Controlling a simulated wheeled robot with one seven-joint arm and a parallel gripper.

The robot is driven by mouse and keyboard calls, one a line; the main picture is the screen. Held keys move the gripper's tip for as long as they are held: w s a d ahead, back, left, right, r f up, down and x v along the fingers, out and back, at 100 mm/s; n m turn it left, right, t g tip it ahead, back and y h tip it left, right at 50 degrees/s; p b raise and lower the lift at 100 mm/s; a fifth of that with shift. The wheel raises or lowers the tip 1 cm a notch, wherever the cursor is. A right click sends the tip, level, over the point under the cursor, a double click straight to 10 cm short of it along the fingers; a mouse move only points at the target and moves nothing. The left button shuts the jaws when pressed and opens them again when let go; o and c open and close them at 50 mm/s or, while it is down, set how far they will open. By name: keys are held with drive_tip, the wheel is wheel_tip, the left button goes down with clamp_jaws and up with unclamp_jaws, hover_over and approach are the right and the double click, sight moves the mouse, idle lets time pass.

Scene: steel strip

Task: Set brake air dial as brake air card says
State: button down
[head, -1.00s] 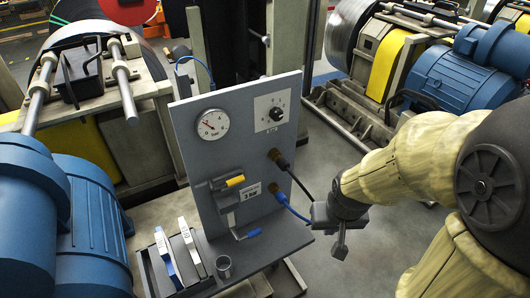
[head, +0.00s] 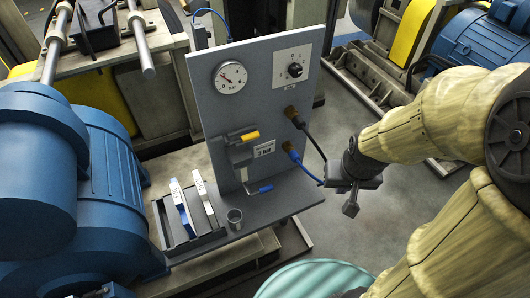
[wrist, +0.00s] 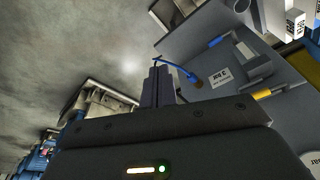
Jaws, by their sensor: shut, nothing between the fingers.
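The brake air dial (head: 295,70) is a black knob on a white marked plate, upper right of a grey upright panel (head: 205,110). Its pointer setting is too small to read surely. A round white gauge (head: 230,77) with a red needle sits left of it. A small white card (head: 264,149) is lower on the panel and seems to read "3 BAR"; it also shows upside down in the wrist view (wrist: 219,78). My gripper (head: 350,209) is shut and empty, right of the panel and below the dial, touching nothing I can see.
A yellow-handled lever (head: 250,135) and a blue-handled lever (head: 260,189) are on the panel. Black and blue hoses (head: 306,172) hang at its right. Blue motors (head: 120,200) stand left.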

drive_tip(key=c, duration=1.8)
unclamp_jaws()
drive_tip(key=shift+c, duration=0.2)
drive_tip(key=o, duration=0.4)
drive_tip(key=shift+w+d+f, duration=0.1)
drive_tip(key=shift+w+d, duration=0.05)
drive_tip(key=shift+w, duration=0.2)
drive_tip(key=shift+c, duration=0.2)
drive_tip(key=o, duration=0.5)
drive_tip(key=w+t, duration=0.1)
drive_tip(key=w, duration=0.1)
drive_tip(key=w+d+t+b, duration=0.1)
drive_tip(key=w, duration=0.1)
drive_tip(key=w+t+b, duration=0.1)
drive_tip(key=w, duration=0.1)
drive_tip(key=shift+d+f+n+t, duration=0.1)
drive_tip(key=shift+d+n+t, duration=0.2)
drive_tip(key=shift+d, duration=0.1)
drive_tip(key=shift+o, duration=0.2)
drive_tip(key=w+a+r+n+t+y+b, duration=0.4)
drive_tip(key=w+r+n+t+y+b, duration=0.1)
drive_tip(key=w+r+t+y, duration=0.3)
drive_tip(key=shift+w+a+r+t+y, duration=0.2)
drive_tip(key=shift+w+r+t+y, duration=0.25)
drive_tip(key=shift+w+t, duration=0.45)
drive_tip(key=shift+w, duration=0.1)
